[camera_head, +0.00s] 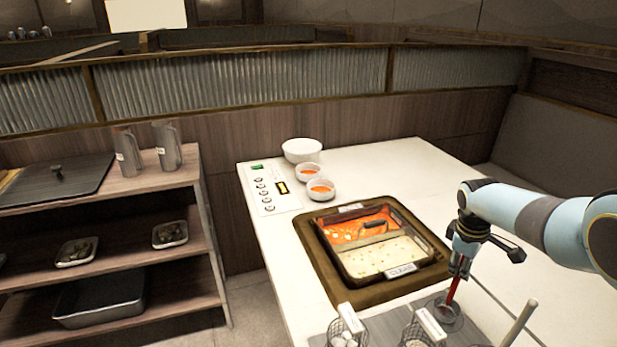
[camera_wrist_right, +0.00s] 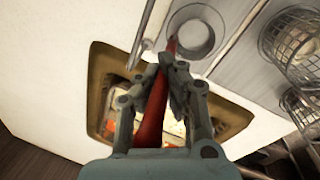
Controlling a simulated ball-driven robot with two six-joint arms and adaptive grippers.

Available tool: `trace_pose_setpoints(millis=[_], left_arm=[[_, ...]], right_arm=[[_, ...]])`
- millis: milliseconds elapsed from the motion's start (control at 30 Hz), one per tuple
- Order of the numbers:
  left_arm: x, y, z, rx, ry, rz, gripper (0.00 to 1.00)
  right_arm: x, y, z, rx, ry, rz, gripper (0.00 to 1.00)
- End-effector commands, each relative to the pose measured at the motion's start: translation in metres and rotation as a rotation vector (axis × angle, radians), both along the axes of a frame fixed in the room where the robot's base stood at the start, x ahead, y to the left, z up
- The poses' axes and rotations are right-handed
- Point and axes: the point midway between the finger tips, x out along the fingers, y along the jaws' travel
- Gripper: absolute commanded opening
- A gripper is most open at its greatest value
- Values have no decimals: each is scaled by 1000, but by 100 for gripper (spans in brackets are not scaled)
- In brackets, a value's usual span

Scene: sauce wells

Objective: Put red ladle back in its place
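The red ladle (camera_head: 452,292) is held by its handle in my right gripper (camera_head: 461,266). In the right wrist view the red handle (camera_wrist_right: 152,118) runs between the two fingers (camera_wrist_right: 172,75), which are closed on it. The ladle's lower end is at a round grey holder (camera_head: 437,307) on the counter's front strip; the ring of this holder (camera_wrist_right: 212,37) also shows in the right wrist view. I cannot tell whether the ladle end is inside the holder or just above it. My left gripper is not in view.
Wire baskets (camera_head: 346,334) and a pale upright handle (camera_head: 519,323) stand near the holder. Bowls (camera_head: 302,150) are at the back.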

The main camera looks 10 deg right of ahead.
Motion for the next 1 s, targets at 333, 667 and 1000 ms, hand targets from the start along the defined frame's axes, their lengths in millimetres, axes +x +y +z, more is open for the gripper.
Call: trace_pose_setpoints(millis=[333, 667, 1000], left_arm=[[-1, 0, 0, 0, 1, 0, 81], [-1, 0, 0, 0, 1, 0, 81], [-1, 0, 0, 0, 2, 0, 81]], right_arm=[[0, 0, 0, 0, 0, 0, 29], [0, 0, 0, 0, 0, 0, 48], [0, 0, 0, 0, 0, 0, 71]])
